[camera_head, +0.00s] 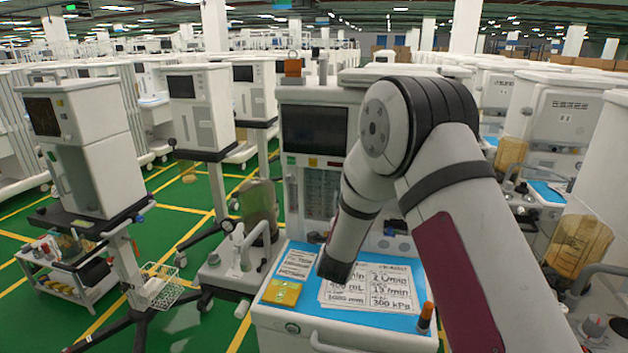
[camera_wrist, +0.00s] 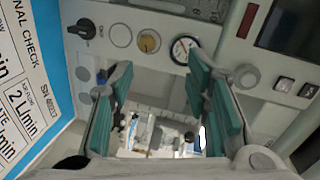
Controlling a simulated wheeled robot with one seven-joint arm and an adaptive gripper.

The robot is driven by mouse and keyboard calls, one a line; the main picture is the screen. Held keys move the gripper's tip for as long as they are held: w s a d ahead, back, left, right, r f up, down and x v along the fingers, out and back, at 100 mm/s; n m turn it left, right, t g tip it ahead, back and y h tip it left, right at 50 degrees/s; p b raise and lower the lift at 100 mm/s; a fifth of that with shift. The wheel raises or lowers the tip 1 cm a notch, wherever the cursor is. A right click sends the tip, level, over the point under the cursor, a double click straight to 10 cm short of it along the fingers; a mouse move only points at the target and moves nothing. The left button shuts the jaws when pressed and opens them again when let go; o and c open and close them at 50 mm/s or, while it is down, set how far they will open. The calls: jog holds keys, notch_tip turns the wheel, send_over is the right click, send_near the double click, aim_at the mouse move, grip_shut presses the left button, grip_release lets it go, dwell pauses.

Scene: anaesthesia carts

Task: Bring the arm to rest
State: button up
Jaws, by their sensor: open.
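My arm rises from the lower right of the head view, bends at a large elbow joint, and runs down to a dark wrist end over the blue top of an anaesthesia cart (camera_head: 300,328). The gripper fingers cannot be made out in the head view. In the wrist view my gripper (camera_wrist: 163,112) is open, its two teal-padded fingers apart with nothing held between them. Beyond the fingers are the cart's pale panel with a dial gauge (camera_wrist: 183,49) and a black knob (camera_wrist: 82,29).
Printed sheets (camera_head: 370,289), a yellow box (camera_head: 282,292) and an orange-capped item (camera_head: 426,316) lie or stand on the cart top. A dark monitor (camera_head: 314,129) stands behind. Other carts crowd both sides. Green floor shows at left.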

jog(key=s+a+r+n+g+y, duration=0.1)
jog(key=s+r+n+g+y, duration=0.35)
jog(key=s+r+n, duration=0.85)
jog(key=s+d+r+n+g, duration=0.1)
jog(key=s+d+r+n, duration=0.1)
jog(key=s, duration=0.8)
jog(key=s+d+r+n+g, duration=0.1)
jog(key=s+r+n+g, duration=0.1)
jog(key=s, duration=0.9)
jog(key=s+d+r+n+g, duration=0.1)
jog(key=s+d+n+g, duration=0.1)
jog(key=s, duration=0.9)
jog(key=shift+s+d+r, duration=0.25)
jog(key=shift+d+r, duration=0.05)
jog(key=shift+r, duration=0.1)
